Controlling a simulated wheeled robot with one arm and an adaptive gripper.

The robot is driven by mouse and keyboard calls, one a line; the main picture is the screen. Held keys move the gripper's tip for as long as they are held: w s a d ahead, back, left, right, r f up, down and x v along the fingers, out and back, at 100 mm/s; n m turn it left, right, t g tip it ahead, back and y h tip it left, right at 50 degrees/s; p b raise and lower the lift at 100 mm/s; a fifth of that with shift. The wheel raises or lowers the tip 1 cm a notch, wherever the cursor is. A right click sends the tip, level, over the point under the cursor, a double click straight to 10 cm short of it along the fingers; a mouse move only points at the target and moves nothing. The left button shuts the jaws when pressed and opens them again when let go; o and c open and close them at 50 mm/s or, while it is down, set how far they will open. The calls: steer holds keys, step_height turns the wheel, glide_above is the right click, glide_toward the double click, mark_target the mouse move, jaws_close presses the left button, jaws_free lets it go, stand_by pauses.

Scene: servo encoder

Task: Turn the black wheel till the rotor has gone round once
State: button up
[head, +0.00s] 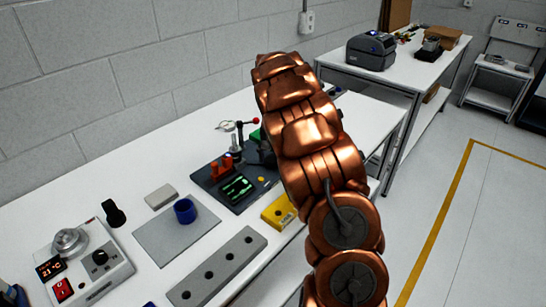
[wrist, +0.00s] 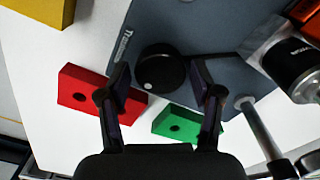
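The black wheel (wrist: 158,72) with a pale dot on it stands on a blue-grey plate (wrist: 215,22) in the wrist view. My gripper (wrist: 159,82) is open, with one finger on each side of the wheel. I cannot tell whether the fingers touch it. A black cylindrical unit with white lettering (wrist: 296,62) is at the right of the wrist view; I cannot tell whether it carries the rotor. In the head view my copper arm hides the wheel and gripper. The dark plate (head: 240,201) shows left of the arm.
A red block (wrist: 82,88) and a green block (wrist: 172,125) lie near the fingers. A metal post (wrist: 257,130) stands at right.

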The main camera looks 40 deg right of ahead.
mark_target(273, 158)
steer(key=shift+o, duration=0.7)
steer(key=shift+r, duration=0.1)
step_height(273, 158, up, 12)
stand_by(0.4)
